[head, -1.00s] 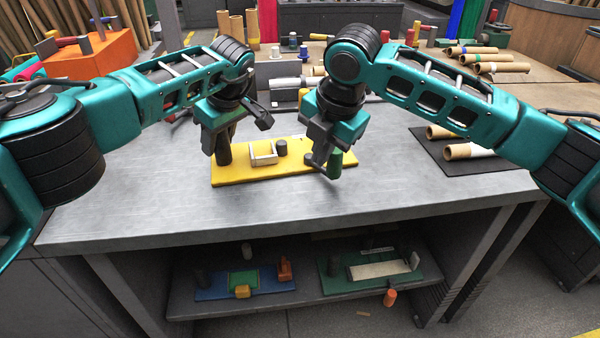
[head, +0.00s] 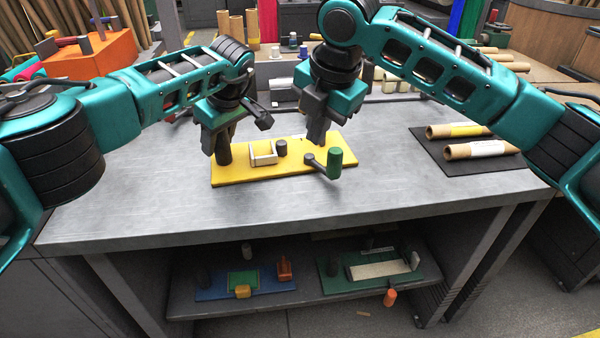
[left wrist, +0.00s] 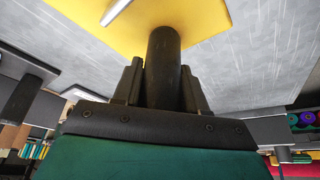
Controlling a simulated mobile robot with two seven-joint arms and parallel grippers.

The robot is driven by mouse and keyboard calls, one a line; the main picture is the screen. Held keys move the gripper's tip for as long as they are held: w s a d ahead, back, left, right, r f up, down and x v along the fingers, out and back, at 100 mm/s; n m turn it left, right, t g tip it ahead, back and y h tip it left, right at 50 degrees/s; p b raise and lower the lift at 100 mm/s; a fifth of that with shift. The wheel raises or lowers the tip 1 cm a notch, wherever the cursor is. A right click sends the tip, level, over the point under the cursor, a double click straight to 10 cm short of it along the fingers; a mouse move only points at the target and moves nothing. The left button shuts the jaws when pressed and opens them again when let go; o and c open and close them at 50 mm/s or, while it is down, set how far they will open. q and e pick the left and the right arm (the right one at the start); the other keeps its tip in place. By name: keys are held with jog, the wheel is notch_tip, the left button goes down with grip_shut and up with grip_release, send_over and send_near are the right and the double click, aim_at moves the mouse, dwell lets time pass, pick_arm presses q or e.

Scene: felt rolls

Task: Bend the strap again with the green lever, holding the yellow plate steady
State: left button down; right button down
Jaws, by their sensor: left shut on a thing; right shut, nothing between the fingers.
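The yellow plate (head: 240,173) lies on the grey table and also shows in the left wrist view (left wrist: 205,18). My left gripper (head: 222,148) is shut on the plate's dark upright post (head: 224,157); in the left wrist view, the post (left wrist: 163,60) stands between the fingers. The pale strap (head: 263,159) sits mid-plate, bent into a U-like shape, beside a short dark peg (head: 281,147). The green lever (head: 335,164) stands at the plate's right end, its dark arm (head: 317,164) reaching left. My right gripper (head: 316,138) is shut and empty, above and apart from the lever.
A black mat (head: 450,160) with two cardboard rolls (head: 475,149) lies on the table's right. The lower shelf holds a blue plate (head: 215,292) and a dark green plate (head: 335,283) with fittings. The table front is clear.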

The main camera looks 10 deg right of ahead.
pick_arm(q)
jog(key=shift+a+f, duration=0.1)
jog(key=c, duration=0.5)
grip_release()
jog(key=shift+c, duration=0.2)
jog(key=shift+o, duration=0.4)
jog(key=o, duration=0.5)
jog(key=shift+c, duration=0.2)
jog(key=shift+r, duration=0.35)
jog(key=shift+r+p, duration=1.15)
